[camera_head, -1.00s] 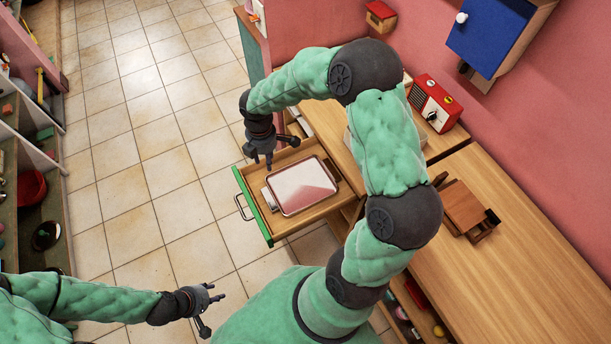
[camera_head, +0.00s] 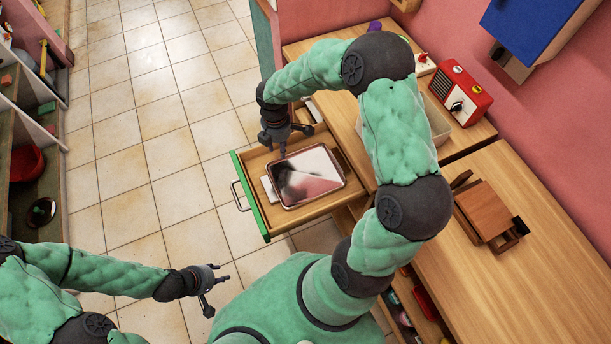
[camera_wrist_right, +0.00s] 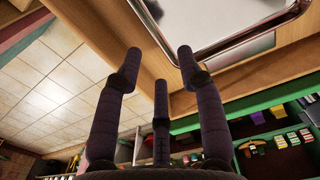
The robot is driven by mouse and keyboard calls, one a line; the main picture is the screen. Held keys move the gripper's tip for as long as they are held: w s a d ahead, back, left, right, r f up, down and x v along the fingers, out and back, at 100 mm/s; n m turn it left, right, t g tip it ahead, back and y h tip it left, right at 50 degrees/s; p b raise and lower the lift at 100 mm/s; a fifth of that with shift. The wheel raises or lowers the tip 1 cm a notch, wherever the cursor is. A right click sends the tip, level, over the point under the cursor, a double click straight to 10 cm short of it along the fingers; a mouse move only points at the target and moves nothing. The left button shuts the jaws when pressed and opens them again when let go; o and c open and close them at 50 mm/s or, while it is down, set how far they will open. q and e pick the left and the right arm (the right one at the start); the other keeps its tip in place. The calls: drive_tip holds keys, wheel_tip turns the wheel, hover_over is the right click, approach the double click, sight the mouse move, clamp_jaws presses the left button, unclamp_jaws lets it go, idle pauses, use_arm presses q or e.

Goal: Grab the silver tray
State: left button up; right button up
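The silver tray (camera_head: 318,187) is a flat rectangle with rounded corners and a shiny face. It lies in the open wooden drawer (camera_head: 262,222). My right gripper (camera_head: 282,150) is just above the tray's far-left corner, with fingers pointing down. In the right wrist view its fingers (camera_wrist_right: 158,66) are spread with nothing between them, and the tray (camera_wrist_right: 215,25) shows beyond the fingertips at the top. I cannot tell whether a finger touches it. My left gripper (camera_head: 217,290) is open and empty, over the floor at the lower left, away from the drawer.
The drawer has a green front (camera_head: 248,196) and a metal handle. Something pale lies partly under the tray. The wooden counter (camera_head: 535,225) holds a red radio (camera_head: 460,92), a small brown wooden object (camera_head: 487,212) and a box partly behind my right arm. Tiled floor is clear left of the drawer.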

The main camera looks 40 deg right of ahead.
sight(281, 160)
drive_tip(key=shift+w+d+f+b, duration=0.15)
drive_tip(key=shift+f+b, duration=0.55)
drive_tip(key=shift+f, duration=0.9)
drive_tip(key=shift+w+f+b, duration=0.15)
drive_tip(key=shift+f+b, duration=0.55)
drive_tip(key=shift+f, duration=0.85)
drive_tip(key=shift+r, duration=0.1)
clamp_jaws()
